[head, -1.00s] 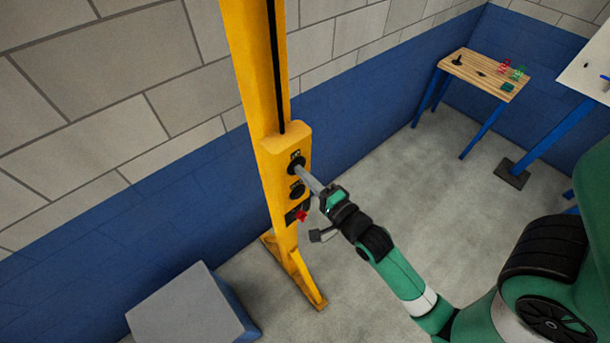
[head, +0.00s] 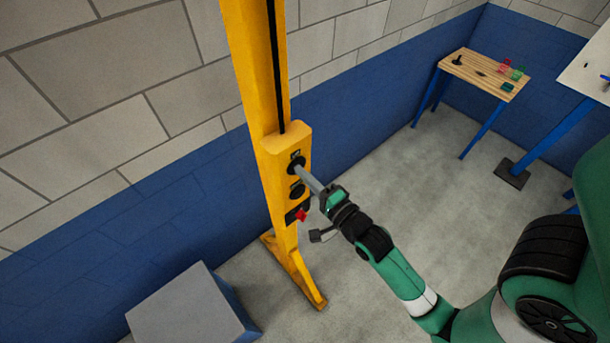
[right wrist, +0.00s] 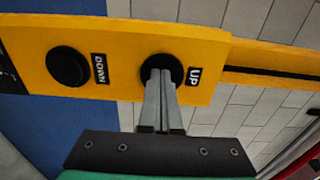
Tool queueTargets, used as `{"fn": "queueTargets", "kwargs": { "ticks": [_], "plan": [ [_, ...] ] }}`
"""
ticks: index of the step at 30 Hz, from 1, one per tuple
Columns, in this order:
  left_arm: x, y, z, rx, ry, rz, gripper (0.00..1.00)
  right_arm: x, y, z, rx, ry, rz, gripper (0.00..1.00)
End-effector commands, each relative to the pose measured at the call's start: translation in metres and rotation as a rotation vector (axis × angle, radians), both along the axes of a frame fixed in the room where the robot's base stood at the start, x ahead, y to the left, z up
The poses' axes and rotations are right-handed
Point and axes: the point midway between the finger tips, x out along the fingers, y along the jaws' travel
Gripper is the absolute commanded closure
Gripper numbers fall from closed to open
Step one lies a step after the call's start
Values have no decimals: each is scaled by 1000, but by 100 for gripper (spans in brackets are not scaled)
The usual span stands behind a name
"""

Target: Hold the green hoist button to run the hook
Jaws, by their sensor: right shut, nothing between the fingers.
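The yellow hoist control box (head: 290,150) is on a yellow post. In the right wrist view it carries two round black button surrounds, labelled UP (right wrist: 162,68) and DOWN (right wrist: 68,66). My right gripper (head: 300,168) is shut and empty; its fingertips (right wrist: 160,75) are at the UP button and cover its middle, so the green cap is hidden. I cannot tell how deep the button is pressed. A red knob (head: 302,215) sits low on the box, below the DOWN button (head: 298,190). The hook is not in view. My left gripper is not in view.
A grey-topped blue block (head: 190,310) stands on the floor at lower left. A wooden-topped table (head: 480,72) with small items is at the back right, beside a white panel (head: 590,65). The post's foot (head: 300,275) spreads on the floor. Floor between is clear.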

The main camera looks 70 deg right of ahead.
Motion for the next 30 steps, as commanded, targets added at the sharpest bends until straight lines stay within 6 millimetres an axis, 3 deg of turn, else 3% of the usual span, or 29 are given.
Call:
{"fn": "queueTargets", "kwargs": {
  "ticks": [23,30],
  "plan": [
    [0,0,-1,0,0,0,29,0,-1,-4,4,10,-2,100],
    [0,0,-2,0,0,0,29,-20,9,-7,6,14,-4,100]
  ]
}}
